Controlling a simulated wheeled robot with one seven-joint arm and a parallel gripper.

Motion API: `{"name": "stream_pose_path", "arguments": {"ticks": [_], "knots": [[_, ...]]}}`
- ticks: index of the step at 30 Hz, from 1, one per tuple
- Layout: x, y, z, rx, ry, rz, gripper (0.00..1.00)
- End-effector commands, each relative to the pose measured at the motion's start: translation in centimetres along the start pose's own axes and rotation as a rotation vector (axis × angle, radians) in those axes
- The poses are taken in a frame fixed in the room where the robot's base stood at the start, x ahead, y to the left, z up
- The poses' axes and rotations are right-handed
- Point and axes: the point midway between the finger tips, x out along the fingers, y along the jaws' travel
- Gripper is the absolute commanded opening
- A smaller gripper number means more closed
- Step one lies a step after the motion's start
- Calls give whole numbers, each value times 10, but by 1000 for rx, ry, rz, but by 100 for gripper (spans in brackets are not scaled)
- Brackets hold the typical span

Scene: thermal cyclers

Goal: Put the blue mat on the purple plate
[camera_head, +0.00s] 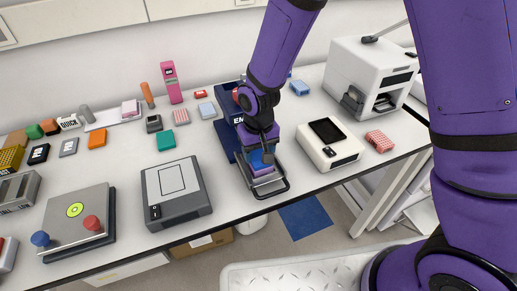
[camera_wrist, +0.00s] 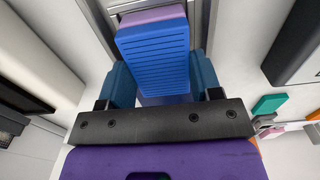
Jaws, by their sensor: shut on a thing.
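The blue mat (camera_wrist: 155,52) is a ribbed blue block between the two teal fingers of my gripper (camera_wrist: 160,76) in the wrist view. My gripper is shut on it. The purple plate (camera_wrist: 152,14) shows as a light purple strip just past the mat's far end, mostly hidden beneath it. In the head view my gripper (camera_head: 262,158) points down over the metal tray of the dark blue machine, and a little of the blue mat (camera_head: 257,160) shows there. I cannot tell whether the mat touches the plate.
The dark blue machine (camera_head: 226,130) has its metal tray with a loop handle (camera_head: 270,190) at the bench front. A grey machine (camera_head: 176,193) stands to the left, and a white one with a black screen (camera_head: 330,144) to the right. Several small coloured blocks lie behind.

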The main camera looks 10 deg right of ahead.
Motion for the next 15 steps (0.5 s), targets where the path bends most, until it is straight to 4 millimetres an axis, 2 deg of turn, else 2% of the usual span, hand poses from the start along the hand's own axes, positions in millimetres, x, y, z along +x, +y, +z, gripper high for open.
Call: {"name": "stream_pose_path", "arguments": {"ticks": [5,6,9,15], "knots": [[2,0,0,0,-1,0,35],[2,0,0,0,-1,0,66],[2,0,0,0,-1,0,84],[2,0,0,0,-1,0,84]]}}
